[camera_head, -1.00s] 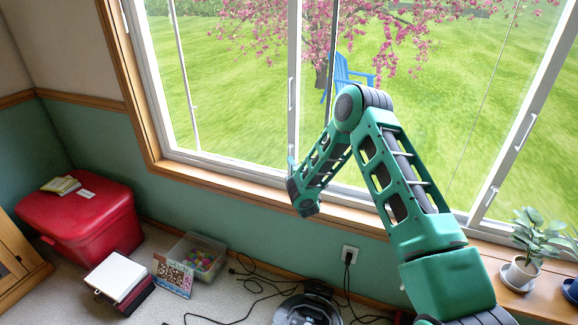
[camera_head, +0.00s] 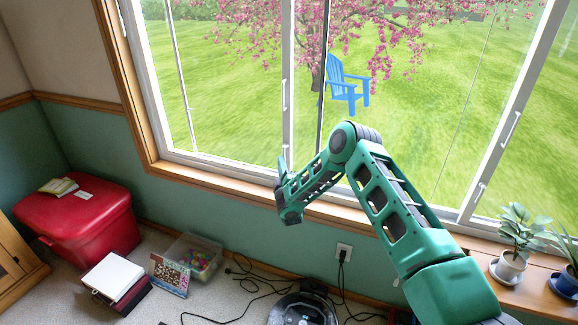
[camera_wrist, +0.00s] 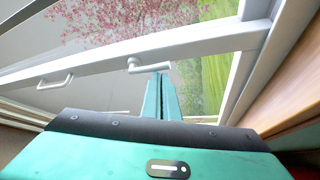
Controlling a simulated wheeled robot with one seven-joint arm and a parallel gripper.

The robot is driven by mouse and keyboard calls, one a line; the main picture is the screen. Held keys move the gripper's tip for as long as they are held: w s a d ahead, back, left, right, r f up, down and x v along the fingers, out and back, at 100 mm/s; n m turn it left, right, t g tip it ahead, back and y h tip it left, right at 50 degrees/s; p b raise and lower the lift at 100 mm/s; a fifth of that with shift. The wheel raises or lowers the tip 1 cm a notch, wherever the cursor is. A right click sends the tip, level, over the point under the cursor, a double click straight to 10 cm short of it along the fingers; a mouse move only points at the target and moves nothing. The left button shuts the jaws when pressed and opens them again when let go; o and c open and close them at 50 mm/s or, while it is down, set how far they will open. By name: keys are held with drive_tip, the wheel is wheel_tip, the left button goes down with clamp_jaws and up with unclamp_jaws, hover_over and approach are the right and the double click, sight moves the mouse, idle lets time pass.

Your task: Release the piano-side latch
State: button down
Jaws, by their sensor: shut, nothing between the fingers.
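In the wrist view, a white lever latch (camera_wrist: 148,66) sits on the white window sash rail, its arm pointing right. My gripper (camera_wrist: 160,76) is shut and empty, its two teal fingers side by side, with the tips just at the latch's lever. I cannot tell whether they touch it. In the head view, my gripper (camera_head: 281,160) is at the lower part of the middle window upright, fingers pointing up. The latch there is too small or hidden by my fingers. A second similar latch (camera_head: 479,194) is on the right window upright.
White pull handles are on the middle upright (camera_head: 284,95) and right upright (camera_head: 511,130). Potted plants (camera_head: 512,262) stand on the wooden sill at right. A red chest (camera_head: 80,222), toy bin (camera_head: 195,257), robot vacuum (camera_head: 303,311) and cables lie below.

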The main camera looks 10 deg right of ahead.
drive_tip(key=shift+w+d, duration=0.5)
drive_tip(key=shift+w, duration=0.05)
drive_tip(key=shift+a, duration=0.15)
idle(0.5)
drive_tip(key=shift+s, duration=0.1)
drive_tip(key=r+v, duration=0.3)
drive_tip(key=v, duration=1)
drive_tip(key=shift+s, duration=0.65)
drive_tip(key=shift+f, duration=0.15)
